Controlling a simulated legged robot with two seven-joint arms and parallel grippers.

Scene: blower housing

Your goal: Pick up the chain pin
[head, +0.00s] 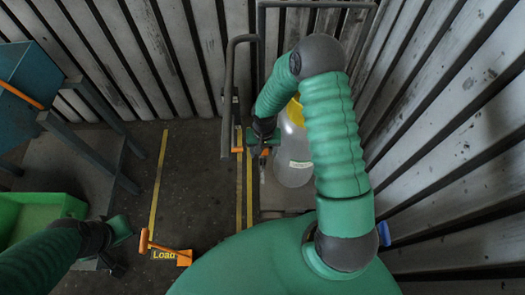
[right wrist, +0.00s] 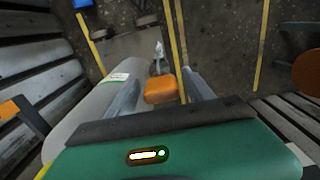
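An orange block (right wrist: 163,90) with a small silver piece (right wrist: 159,52) beyond it shows in the right wrist view. It looks like the chain pin, but I cannot be sure. My right gripper (right wrist: 160,88) has its two grey fingers apart, one on each side of the block, and I see no clear contact. In the head view my right gripper (head: 262,160) is beside the grey cylinder (head: 293,165), with small orange parts near it. My left gripper (head: 116,247) is low at the left, and its fingers are too dark to read.
A bent grey rail (head: 229,95) stands left of the cylinder. An orange handle (head: 165,248) lies by the floor marking "Load". A green bin (head: 35,212) and a blue-green machine (head: 25,85) are at the left. Slatted walls (head: 455,120) close in the back and right.

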